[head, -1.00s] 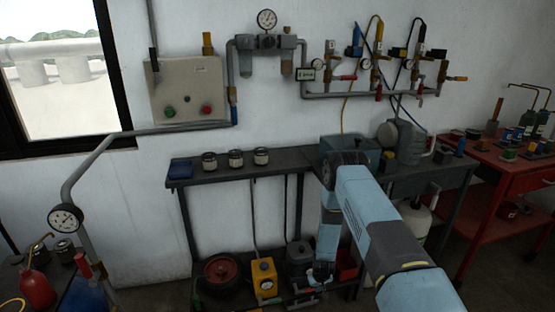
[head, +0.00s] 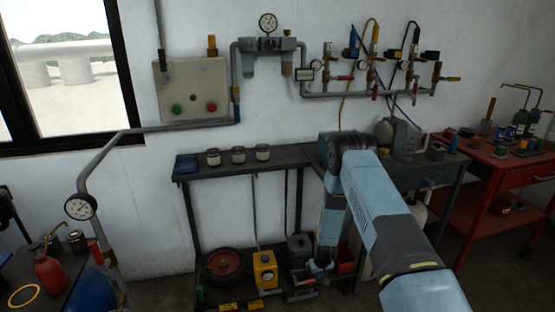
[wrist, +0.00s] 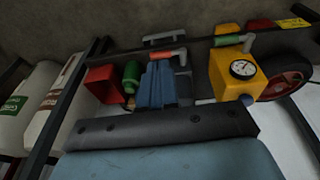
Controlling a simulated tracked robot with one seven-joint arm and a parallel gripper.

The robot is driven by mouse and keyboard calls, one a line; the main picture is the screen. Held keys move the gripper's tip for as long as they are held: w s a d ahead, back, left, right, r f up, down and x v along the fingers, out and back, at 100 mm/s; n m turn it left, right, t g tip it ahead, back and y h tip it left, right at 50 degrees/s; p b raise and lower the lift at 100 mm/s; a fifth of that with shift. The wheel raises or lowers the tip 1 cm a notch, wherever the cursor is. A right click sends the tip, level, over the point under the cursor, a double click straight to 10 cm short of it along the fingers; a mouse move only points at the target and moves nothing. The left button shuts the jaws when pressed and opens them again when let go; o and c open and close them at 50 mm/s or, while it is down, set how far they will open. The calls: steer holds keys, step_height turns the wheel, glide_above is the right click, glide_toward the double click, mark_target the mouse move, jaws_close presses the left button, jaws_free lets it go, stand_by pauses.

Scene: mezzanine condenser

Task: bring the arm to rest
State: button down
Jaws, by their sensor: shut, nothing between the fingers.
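My arm (head: 390,215) reaches in from the lower right of the head view, bends at a dark elbow and hangs down in front of the dark bench. My gripper (head: 319,267) is at its lower end, pointing down near the bench's lower shelf. It is small and dark there, shut and holding nothing. I cannot tell its exact gap to the things on the shelf.
The dark bench (head: 285,163) carries several jars. A yellow box (head: 264,268) stands on the shelf left of my gripper and shows in the wrist view (wrist: 226,80). A red box (wrist: 103,84) is also close. A red cart (head: 500,180) stands right.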

steer(key=w+r, duration=0.3)
steer(key=r, duration=2.1)
steer(key=s+d+r+m+t, duration=0.1)
steer(key=s+r, duration=0.2)
steer(key=r, duration=0.8)
steer(key=s+d+r, duration=0.1)
steer(key=s+r, duration=0.2)
steer(key=r, duration=0.9)
steer(key=s+d+r+t, duration=0.1)
steer(key=s+d+r, duration=0.1)
steer(key=s+r, duration=1.4)
steer(key=s+d+r, duration=0.1)
steer(key=s+r, duration=0.2)
steer(key=s, duration=0.7)
steer(key=s+r+m+t, duration=0.1)
steer(key=s+r, duration=0.2)
steer(key=s, duration=0.7)
steer(key=shift+s+d+m, duration=0.15)
steer(key=shift+d+m, duration=0.15)
steer(key=shift+d, duration=0.05)
